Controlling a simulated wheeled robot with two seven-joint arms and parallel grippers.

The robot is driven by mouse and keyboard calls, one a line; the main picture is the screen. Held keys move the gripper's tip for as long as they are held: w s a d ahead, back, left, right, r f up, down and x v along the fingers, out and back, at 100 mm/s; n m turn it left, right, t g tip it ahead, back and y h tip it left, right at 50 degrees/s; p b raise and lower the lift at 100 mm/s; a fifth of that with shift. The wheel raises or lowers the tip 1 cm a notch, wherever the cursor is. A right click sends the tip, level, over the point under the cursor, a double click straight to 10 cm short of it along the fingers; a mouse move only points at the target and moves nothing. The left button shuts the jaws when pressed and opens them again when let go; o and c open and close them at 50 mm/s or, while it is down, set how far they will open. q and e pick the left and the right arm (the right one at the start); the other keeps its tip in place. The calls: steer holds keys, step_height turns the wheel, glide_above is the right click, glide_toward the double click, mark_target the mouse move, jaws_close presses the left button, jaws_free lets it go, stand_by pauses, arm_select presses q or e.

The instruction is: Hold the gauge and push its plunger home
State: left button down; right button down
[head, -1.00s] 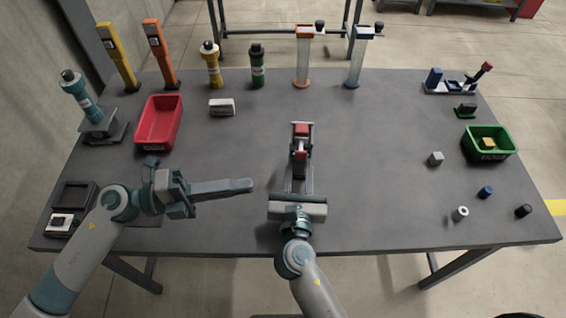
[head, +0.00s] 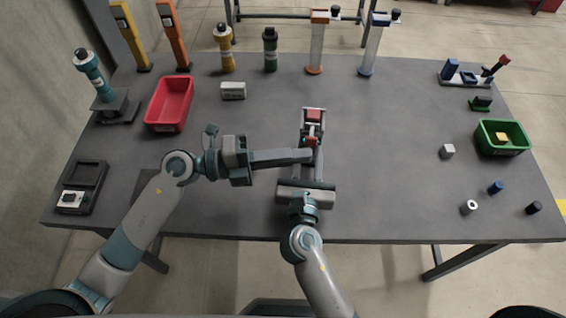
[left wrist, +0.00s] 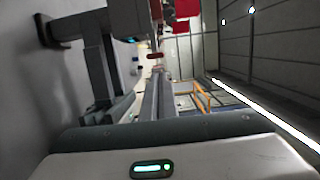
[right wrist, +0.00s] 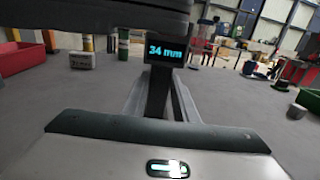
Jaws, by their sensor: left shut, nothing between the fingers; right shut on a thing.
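The gauge (head: 313,116) has red parts and stands at the middle of the table in the head view. Its dark body shows a lit display (right wrist: 165,50) reading 34 mm in the right wrist view. My right gripper (head: 310,160) is shut on the gauge from the front. My left gripper (head: 308,156) is shut and empty, its fingers lying sideways with the tips at the near side of the gauge. In the left wrist view a small red part (left wrist: 155,56) shows just beyond the left fingertips (left wrist: 158,75). I cannot tell whether they touch it. The left fingers partly hide the gauge.
A red bin (head: 170,104) and a white block (head: 233,91) lie to the left. Coloured posts and columns line the back edge. The table between gauge and cube is clear.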

arm_select(q)
steer(key=shift+w, duration=0.95)
arm_select(e)
steer(key=shift+f, duration=0.1)
arm_select(q)
steer(key=shift+w+d+f, duration=0.1)
steer(key=shift+w, duration=1.35)
arm_select(e)
steer(key=shift+s+a, duration=0.1)
arm_select(q)
steer(key=shift+s, duration=0.15)
arm_select(e)
steer(key=shift+f, duration=0.1)
arm_select(q)
steer(key=s+a, duration=0.6)
steer(key=a, duration=0.4)
steer(key=shift+r, duration=0.25)
